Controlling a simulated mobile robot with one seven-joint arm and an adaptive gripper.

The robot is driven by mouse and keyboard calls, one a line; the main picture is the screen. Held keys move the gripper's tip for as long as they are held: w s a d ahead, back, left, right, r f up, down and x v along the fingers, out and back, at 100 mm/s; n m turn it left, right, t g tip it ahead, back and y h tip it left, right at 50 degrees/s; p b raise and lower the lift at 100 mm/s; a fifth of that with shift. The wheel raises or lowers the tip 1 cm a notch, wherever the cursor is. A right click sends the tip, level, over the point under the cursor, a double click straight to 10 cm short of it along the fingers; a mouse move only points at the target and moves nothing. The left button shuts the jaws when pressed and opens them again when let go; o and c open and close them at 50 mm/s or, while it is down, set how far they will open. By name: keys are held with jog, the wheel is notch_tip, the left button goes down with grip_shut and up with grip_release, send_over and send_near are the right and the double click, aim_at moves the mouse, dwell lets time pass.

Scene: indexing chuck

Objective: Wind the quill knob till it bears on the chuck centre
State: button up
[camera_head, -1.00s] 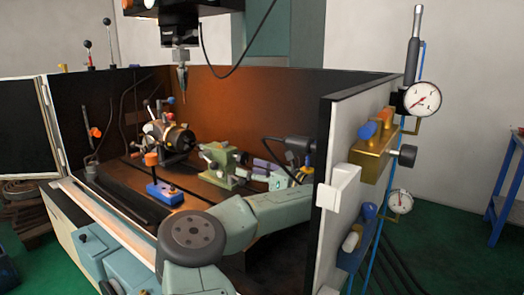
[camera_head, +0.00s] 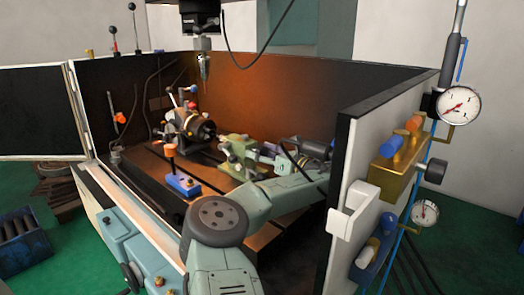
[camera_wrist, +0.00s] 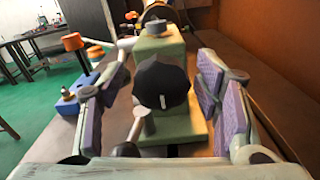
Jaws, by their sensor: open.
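The black lobed quill knob (camera_wrist: 162,82), with a white mark on its face, is on the near end of the green tailstock (camera_wrist: 158,42). My gripper (camera_wrist: 160,105) is open, its purple-padded fingers standing left and right of the knob with visible gaps. A small lever with a rounded grey end (camera_wrist: 140,118) shows just below the knob. In the head view the green tailstock (camera_head: 238,148) faces the dark chuck (camera_head: 196,125), and my gripper (camera_head: 270,158) is at the tailstock's right end. The knob and the quill's contact with the chuck centre are hard to see.
A blue block with an orange-topped post (camera_head: 183,184) stands left of the tailstock on the machine bed. A vertical spindle with a tool (camera_head: 204,65) hangs above. The enclosure's side wall (camera_head: 375,160) with gauges and valves stands right of my arm.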

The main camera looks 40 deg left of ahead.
jog(key=shift+c, duration=0.5)
jog(key=c, duration=1.1)
